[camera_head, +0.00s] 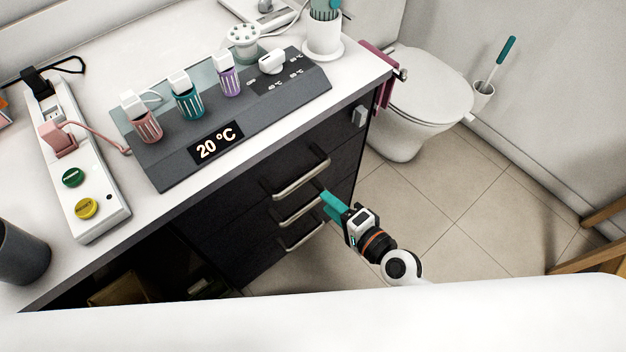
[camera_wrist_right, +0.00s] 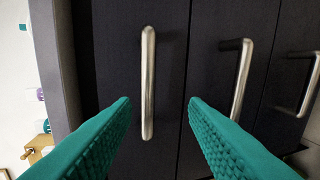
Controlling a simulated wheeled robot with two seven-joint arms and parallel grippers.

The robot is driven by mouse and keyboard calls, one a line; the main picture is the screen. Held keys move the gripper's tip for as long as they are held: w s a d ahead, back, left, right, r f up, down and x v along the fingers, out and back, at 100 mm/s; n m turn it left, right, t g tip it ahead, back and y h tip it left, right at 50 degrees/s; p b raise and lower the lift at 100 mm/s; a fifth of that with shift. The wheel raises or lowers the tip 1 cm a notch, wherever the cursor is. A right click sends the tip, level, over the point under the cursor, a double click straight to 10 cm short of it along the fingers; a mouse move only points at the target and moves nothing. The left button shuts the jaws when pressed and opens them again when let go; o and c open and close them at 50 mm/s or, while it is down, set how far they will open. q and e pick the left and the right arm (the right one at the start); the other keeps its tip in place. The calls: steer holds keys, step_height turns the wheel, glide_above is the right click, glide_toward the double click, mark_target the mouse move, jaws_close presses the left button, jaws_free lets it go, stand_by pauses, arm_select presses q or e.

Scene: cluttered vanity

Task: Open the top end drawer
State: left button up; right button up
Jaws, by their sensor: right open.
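The top end drawer (camera_head: 262,176) is a dark panel under the countertop, and it looks shut. Its silver bar handle (camera_head: 303,179) is the highest of three. In the right wrist view this handle (camera_wrist_right: 147,85) stands upright in the picture, between the lines of my two teal fingers. My right gripper (camera_head: 332,203) is open and empty, just in front of the drawer fronts. The fingertips (camera_wrist_right: 159,102) appear short of the handle, one on each side of it; I see no contact. My left gripper is not in view.
Two lower drawers have like handles (camera_head: 300,208) (camera_head: 301,237). The white countertop (camera_head: 165,205) above holds a grey panel reading 20 °C and a power strip (camera_head: 85,185). A toilet (camera_head: 425,95) stands to the right. The tiled floor (camera_head: 470,225) between is clear.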

mark_target(306, 181)
steer(key=x, duration=0.4)
steer(key=r+x, duration=0.1)
steer(key=x, duration=0.7)
steer(key=shift+a+r, duration=0.2)
steer(key=shift+r, duration=0.15)
jaws_close()
